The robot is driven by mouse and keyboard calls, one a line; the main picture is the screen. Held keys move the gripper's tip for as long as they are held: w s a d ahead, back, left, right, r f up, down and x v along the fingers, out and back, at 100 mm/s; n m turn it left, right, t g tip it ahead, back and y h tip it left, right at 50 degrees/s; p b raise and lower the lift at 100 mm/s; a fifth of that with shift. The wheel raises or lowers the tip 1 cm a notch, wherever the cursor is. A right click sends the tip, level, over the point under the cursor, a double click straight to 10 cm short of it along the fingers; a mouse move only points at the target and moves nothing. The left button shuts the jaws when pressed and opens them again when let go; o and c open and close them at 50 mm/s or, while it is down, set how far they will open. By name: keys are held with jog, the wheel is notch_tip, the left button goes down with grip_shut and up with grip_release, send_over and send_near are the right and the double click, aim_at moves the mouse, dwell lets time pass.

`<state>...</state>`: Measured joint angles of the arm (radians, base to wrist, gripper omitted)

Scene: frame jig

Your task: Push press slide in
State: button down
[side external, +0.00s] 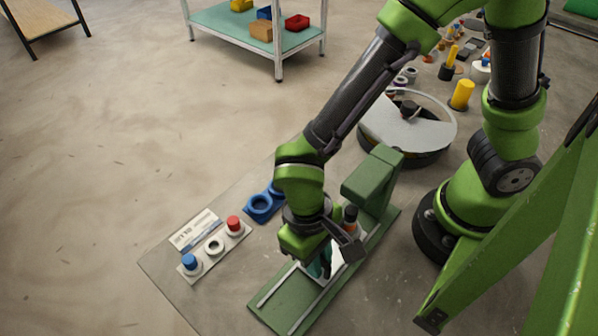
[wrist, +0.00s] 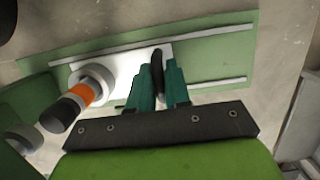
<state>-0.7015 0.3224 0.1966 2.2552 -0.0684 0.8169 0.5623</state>
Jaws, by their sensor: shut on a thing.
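The green press (side external: 372,177) stands on a long green base with two pale rails (side external: 277,287). The white slide plate (wrist: 120,62) lies between the rails, partly hidden by my gripper in the side view. A white holder (wrist: 97,78) sits on the plate, with a part with an orange band (wrist: 82,94) and a black end standing in it. In the side view this part (side external: 350,219) is beside the press head. My gripper (side external: 322,268) is low over the base. Its teal fingers (wrist: 158,82) are shut on the slide's upright black handle (wrist: 157,62).
A panel with blue (side external: 189,262) and red (side external: 233,223) buttons lies left of the press. A blue ring fixture (side external: 260,207) is behind my wrist. A round turntable (side external: 430,135) with a grey top stands behind the press. Open floor lies to the left.

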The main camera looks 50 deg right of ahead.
jog(key=shift+w+d, duration=0.1)
jog(key=shift+d, duration=0.5)
dwell(0.6)
jog(key=c, duration=1.2)
grip_release()
jog(key=shift+o, duration=0.2)
jog(key=shift+r, duration=0.1)
notch_tip(320, 180, up, 7)
jog(key=shift+d, duration=0.1)
jog(key=w+d+r+m+t+y, duration=0.1)
jog(key=w+d+r+m+t, duration=0.1)
jog(key=d+r, duration=0.5)
jog(key=w+d+r+m+t+y, duration=0.1)
jog(key=w+d+r+t, duration=0.4)
jog(key=d, duration=0.7)
notch_tip(320, 180, up, 2)
jog(key=shift+w+d+r+m+t, duration=0.25)
jog(key=shift+m+t, duration=0.25)
jog(key=shift+t, duration=0.7)
